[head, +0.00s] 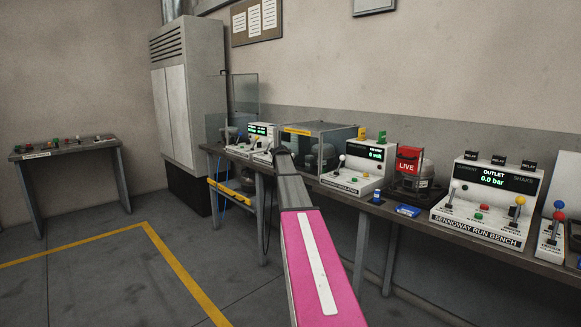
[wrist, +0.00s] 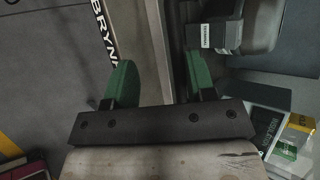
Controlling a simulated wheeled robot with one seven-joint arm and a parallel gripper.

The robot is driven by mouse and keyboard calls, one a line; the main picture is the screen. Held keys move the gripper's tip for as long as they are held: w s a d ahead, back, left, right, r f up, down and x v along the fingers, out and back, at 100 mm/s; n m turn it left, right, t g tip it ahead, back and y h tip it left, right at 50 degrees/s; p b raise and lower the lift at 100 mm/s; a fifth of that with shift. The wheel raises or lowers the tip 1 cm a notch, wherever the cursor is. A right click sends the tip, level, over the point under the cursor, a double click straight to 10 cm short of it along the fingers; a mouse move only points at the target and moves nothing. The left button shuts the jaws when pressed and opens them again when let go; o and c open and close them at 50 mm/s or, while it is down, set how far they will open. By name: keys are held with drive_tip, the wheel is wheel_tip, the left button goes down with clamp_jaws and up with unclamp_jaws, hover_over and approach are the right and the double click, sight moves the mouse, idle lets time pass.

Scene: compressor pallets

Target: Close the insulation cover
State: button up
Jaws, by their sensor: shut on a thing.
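The insulation cover (head: 330,132) appears in the head view as a clear, grey-framed box over a dark compressor, with a yellow strip along its top edge. My gripper (wrist: 160,80) shows in the wrist view, with green fingers on both sides of a grey upright bar or panel edge (wrist: 155,45), which looks like part of the cover. In the head view my arm reaches to the left side of the cover and hides the fingers. Whether the cover is fully down cannot be told.
A white console (head: 350,178) with levers stands right of the cover, then a red LIVE sign (head: 407,165) and a larger run bench console (head: 485,205). A clear upright panel (head: 245,92) stands behind at left. The floor (head: 90,270) in front is free.

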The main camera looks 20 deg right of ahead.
drive_tip(key=shift+s+a+f, duration=0.1)
drive_tip(key=v, duration=1)
drive_tip(key=shift+s+r, duration=0.15)
drive_tip(key=shift+r, duration=0.15)
drive_tip(key=shift+a, duration=0.1)
drive_tip(key=s+a+f+n+g+y, duration=0.2)
drive_tip(key=s+a+f+n, duration=0.5)
drive_tip(key=s+a+f, duration=0.4)
drive_tip(key=s+a+f+n+g+y, duration=0.2)
drive_tip(key=s+a+f+n, duration=0.6)
drive_tip(key=f, duration=0.6)
drive_tip(key=s+a+f+n+g+y, duration=0.1)
drive_tip(key=s+a+f+n, duration=0.3)
drive_tip(key=s, duration=0.5)
drive_tip(key=s+a+f+n+g+y, duration=0.1)
drive_tip(key=s+a+f+n, duration=0.3)
drive_tip(key=s+n, duration=0.2)
drive_tip(key=s+a+f+n+g+y, duration=0.1)
drive_tip(key=s+a+f+n, duration=0.3)
drive_tip(key=s, duration=0.7)
drive_tip(key=shift+s+a+f+n+g, duration=0.35)
drive_tip(key=shift+a+n+g, duration=0.05)
drive_tip(key=shift+a+g, duration=0.2)
